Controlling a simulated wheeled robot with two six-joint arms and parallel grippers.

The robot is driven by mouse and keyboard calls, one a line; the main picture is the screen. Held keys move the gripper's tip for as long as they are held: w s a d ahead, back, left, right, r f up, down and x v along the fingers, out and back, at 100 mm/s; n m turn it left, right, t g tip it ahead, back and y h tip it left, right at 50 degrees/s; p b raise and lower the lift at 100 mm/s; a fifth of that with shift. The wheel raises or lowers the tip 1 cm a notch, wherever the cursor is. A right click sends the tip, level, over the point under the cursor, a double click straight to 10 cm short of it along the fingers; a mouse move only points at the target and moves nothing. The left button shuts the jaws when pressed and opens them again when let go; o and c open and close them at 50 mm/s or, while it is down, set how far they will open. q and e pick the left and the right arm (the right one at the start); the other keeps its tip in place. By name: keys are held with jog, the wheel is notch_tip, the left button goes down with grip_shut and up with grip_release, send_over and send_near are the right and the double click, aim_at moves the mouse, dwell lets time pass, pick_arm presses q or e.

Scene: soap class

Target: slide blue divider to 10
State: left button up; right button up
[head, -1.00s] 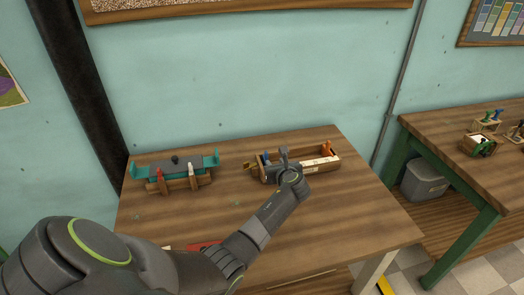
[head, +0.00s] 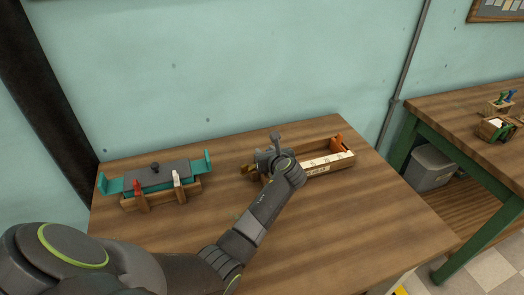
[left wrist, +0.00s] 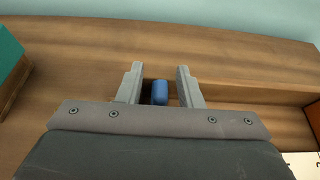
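A long wooden box (head: 318,171) with a white marked strip (head: 326,161) along its front lies on the table. An orange piece (head: 337,146) stands at its right end. My left gripper (head: 270,152) is over the box's left end. In the left wrist view, the blue divider (left wrist: 159,92) shows between the two fingers of the left gripper (left wrist: 159,82). The fingers are apart, with a gap on each side of it. The divider is hidden behind my gripper in the head view. The numbers on the strip are too small to read. My right gripper is not in view.
A teal and grey soap mould (head: 157,176) with a red and a white clamp stands on the left of the wooden table (head: 330,225). A brass-coloured piece (head: 247,169) is at the box's left end. The table's front right is clear.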

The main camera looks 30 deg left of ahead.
pick_arm(q)
jog(key=shift+r, duration=0.1)
grip_shut()
dwell(0.3)
jog(key=w+d+b, duration=0.2)
jog(key=w+d, duration=0.3)
jog(key=w, duration=0.1)
jog(key=shift+d, duration=0.15)
grip_release()
